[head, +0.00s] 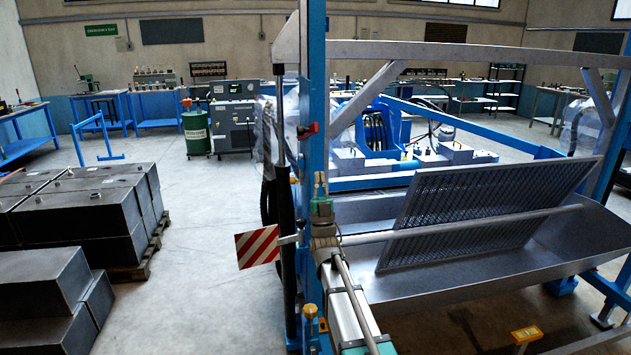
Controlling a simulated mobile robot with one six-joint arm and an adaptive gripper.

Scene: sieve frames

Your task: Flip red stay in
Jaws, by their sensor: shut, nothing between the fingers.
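A small red stay (308,130) sits on the blue upright post (316,90), sticking out to both sides at an angle. My gripper (320,179) is just below it, close to the post, with its narrow tan fingers pointing up. The fingers are together and hold nothing. A gap shows in the picture between the fingertips and the red stay; whether they differ in depth I cannot tell. My arm covers the lower part of the post.
A slatted sieve panel (470,205) stands tilted above a grey metal trough (570,247) to the right. A grey bar (460,227) crosses in front. A red-white striped plate (257,246) sticks out left. Dark metal boxes (75,215) stand farther left, with clear floor between.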

